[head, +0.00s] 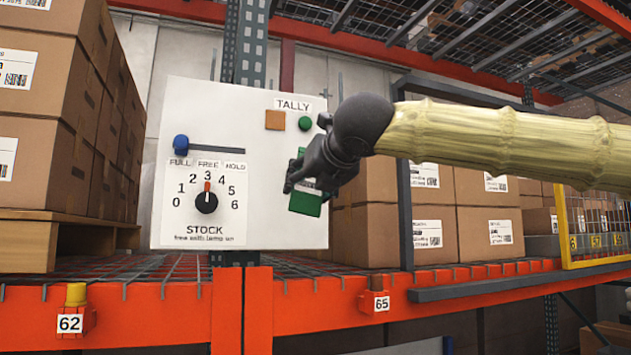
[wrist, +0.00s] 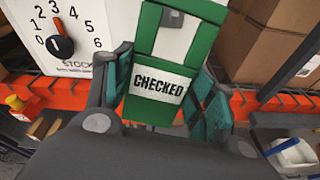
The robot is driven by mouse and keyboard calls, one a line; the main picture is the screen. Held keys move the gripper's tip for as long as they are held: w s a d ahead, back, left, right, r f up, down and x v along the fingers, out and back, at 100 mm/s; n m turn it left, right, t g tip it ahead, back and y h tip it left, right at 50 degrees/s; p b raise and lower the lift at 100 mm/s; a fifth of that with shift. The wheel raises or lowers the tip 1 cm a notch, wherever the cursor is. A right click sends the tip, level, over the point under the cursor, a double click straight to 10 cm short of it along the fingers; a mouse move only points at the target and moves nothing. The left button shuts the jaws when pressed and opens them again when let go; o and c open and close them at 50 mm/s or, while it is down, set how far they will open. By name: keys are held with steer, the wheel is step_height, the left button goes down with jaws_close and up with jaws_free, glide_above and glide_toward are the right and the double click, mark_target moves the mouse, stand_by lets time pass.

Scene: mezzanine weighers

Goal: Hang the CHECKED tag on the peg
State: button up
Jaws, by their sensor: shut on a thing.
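The CHECKED tag (wrist: 157,85) is green with a white label in black letters. It stands between the teal-lined fingers of my gripper (wrist: 160,98) in the wrist view, with its lettering upright. In the head view my gripper (head: 308,178) is shut on the tag (head: 305,204) in front of the right part of a white panel (head: 265,215). Green shows above and below the fingers there. Whether the tag touches the panel cannot be told.
The panel carries a TALLY label (head: 293,104), an orange square (head: 275,120), a green round piece (head: 305,123), a blue knob (head: 180,143) and a STOCK dial (head: 206,202) pointing at 3. Cartons (head: 60,130) stand left and right. An orange shelf beam (head: 160,318) runs below.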

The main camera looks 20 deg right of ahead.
steer(key=p+x, duration=0.1)
steer(key=x, duration=0.8)
steer(key=shift+w, duration=0.4)
stand_by(1.1)
steer(key=shift+f, duration=0.1)
stand_by(0.6)
steer(key=o, duration=1)
steer(key=shift+f, duration=0.15)
steer(key=shift+f+b, duration=4.5)
steer(key=shift+f, duration=0.6)
